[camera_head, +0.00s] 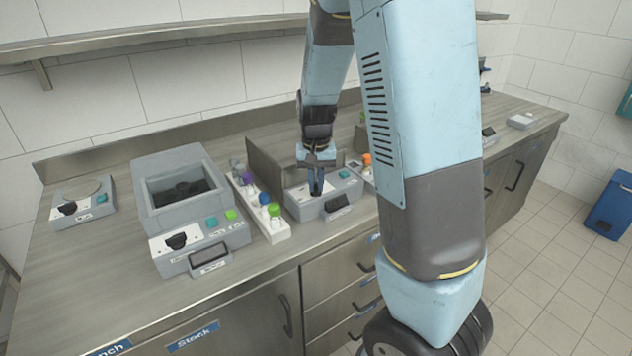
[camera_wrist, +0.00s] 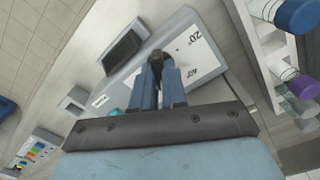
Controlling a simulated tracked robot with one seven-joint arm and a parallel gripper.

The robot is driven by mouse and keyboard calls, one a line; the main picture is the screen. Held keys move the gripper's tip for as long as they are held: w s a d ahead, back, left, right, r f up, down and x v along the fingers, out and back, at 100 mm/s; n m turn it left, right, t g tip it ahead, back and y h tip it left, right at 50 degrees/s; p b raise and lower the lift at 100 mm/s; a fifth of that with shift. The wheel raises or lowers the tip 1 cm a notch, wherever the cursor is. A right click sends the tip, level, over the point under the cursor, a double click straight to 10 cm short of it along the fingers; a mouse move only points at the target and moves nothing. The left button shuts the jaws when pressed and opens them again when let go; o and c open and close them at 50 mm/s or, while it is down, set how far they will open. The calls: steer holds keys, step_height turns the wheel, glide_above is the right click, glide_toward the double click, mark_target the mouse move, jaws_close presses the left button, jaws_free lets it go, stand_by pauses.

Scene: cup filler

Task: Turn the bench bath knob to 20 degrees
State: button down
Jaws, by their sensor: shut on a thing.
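My gripper (camera_head: 316,188) reaches down to the front of a grey bench unit (camera_head: 300,209) in the middle of the bench. In the wrist view my gripper (camera_wrist: 158,72) is shut on a small black knob (camera_wrist: 157,56). The knob stands on a white panel (camera_wrist: 183,56) of that unit, with marks reading 20° and 40° beside it. My fingers cover part of the knob, and I cannot tell exactly which mark it points to. In the head view the fingers hide the knob.
A rack (camera_head: 275,234) of colour-capped vials stands close on the left. Beyond it is a larger grey unit (camera_head: 205,257) with an open well and its own black knob. A small scale-like device (camera_head: 83,203) is at far left.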

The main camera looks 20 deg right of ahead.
steer(key=shift+n, duration=0.3)
steer(key=n, duration=1.2)
steer(key=shift+n, duration=0.3)
steer(key=n, duration=1)
steer(key=shift+n, duration=0.5)
steer(key=c, duration=1.2)
jaws_free()
steer(key=shift+o, duration=0.2)
